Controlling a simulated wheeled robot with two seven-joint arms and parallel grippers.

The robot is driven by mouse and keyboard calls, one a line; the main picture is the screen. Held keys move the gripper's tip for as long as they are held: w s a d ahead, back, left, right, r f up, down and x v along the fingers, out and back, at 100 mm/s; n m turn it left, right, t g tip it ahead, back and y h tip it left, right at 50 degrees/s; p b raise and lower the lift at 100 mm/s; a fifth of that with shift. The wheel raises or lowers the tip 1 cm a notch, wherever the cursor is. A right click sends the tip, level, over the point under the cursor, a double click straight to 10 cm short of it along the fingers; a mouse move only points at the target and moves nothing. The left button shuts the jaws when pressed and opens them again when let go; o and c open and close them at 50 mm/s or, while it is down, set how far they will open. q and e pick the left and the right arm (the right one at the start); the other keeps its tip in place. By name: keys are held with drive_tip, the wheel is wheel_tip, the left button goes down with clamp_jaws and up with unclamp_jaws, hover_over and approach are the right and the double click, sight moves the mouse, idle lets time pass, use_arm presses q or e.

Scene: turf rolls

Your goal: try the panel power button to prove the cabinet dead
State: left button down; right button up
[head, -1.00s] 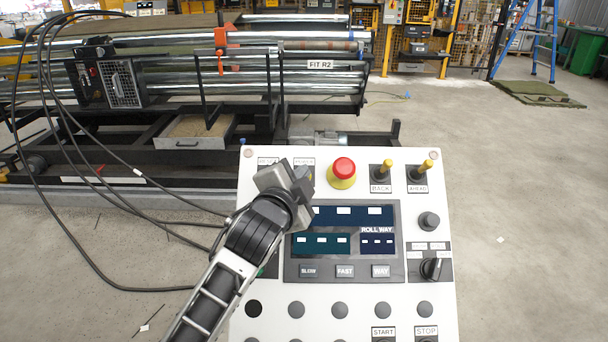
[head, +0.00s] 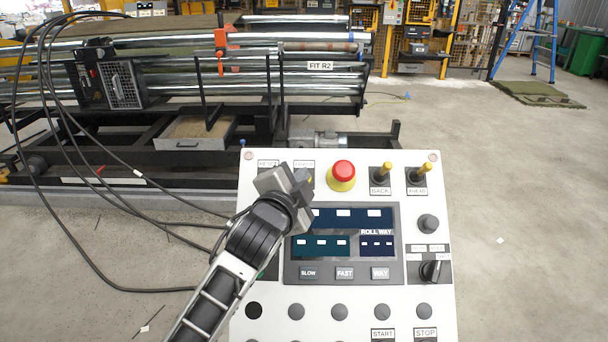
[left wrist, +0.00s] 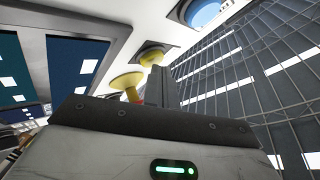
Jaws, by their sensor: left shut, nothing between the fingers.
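The white control panel (head: 400,210) faces me in the head view. The label ending in POWER (head: 304,166) is at its upper left, beside the RESET label (head: 268,164). My left gripper (head: 300,184) is shut and empty just below these labels. It hides most of what lies under them; a small yellowish part shows beside the fingers. In the left wrist view the dark shut fingers (left wrist: 164,88) stand close to a yellow round part (left wrist: 152,55); I cannot tell whether they touch. The panel's screen (head: 345,218) shows dark blue and teal blocks with white patches. My right gripper is not in view.
A red emergency stop (head: 343,172) on a yellow collar is right of my gripper. Two yellow-tipped levers, BACK (head: 380,173) and AHEAD (head: 419,173), stand further right. Black cables (head: 75,205) loop at left. The roll machine (head: 170,140) is behind; floor at right is largely clear.

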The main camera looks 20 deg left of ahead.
use_arm(q)
drive_tip(key=shift+s+d+r+p, duration=0.1)
drive_tip(key=shift+s+r+p, duration=0.25)
drive_tip(key=shift+r+p, duration=0.1)
drive_tip(key=shift+s+r, duration=0.1)
drive_tip(key=shift+r, duration=0.1)
drive_tip(key=shift+s+d+r+p, duration=0.25)
drive_tip(key=shift+s+r+p, duration=0.5)
drive_tip(key=shift+r, duration=0.1)
drive_tip(key=shift+s+d+r+p, duration=0.2)
drive_tip(key=shift+s+r+p, duration=0.55)
drive_tip(key=shift+r, duration=0.1)
drive_tip(key=shift+f, duration=0.1)
